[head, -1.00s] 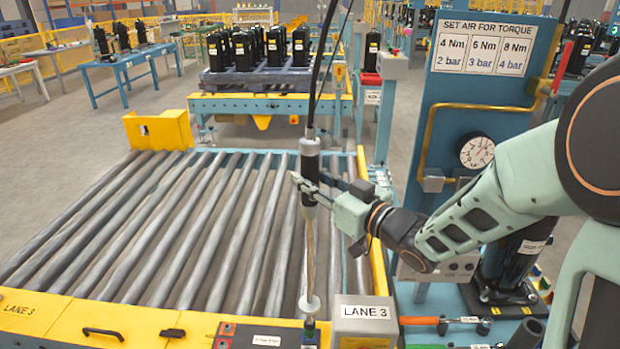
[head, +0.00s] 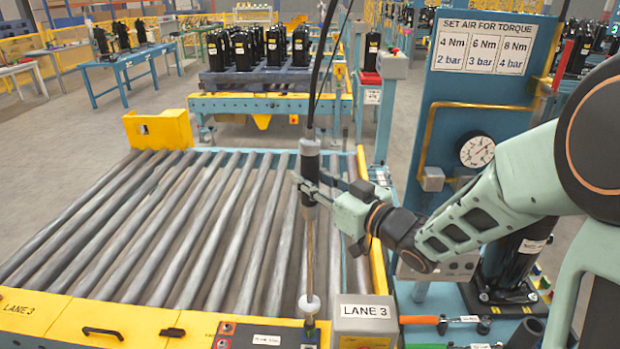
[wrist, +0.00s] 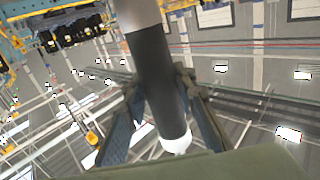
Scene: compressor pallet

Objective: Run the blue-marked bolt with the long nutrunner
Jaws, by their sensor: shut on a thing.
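The long nutrunner (head: 310,165) hangs upright from a black hose, with a grey upper body, a black grip and a long thin shaft. My gripper (head: 307,190) is shut on its black grip; the wrist view also shows the black grip (wrist: 160,85) between my fingers. A white disc (head: 309,303) sits low on the shaft. The shaft's lower end reaches down over the yellow front edge of the lane, by a small dark fitting at the bottom of the picture. I cannot make out a blue-marked bolt, nor whether the tip touches anything.
A roller conveyor (head: 190,225) with yellow rails lies to the left. A LANE 3 box (head: 365,312) stands just right of the shaft. The blue panel (head: 480,125) carries a torque-to-air chart and a gauge (head: 477,151). A black compressor (head: 513,255) stands at right.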

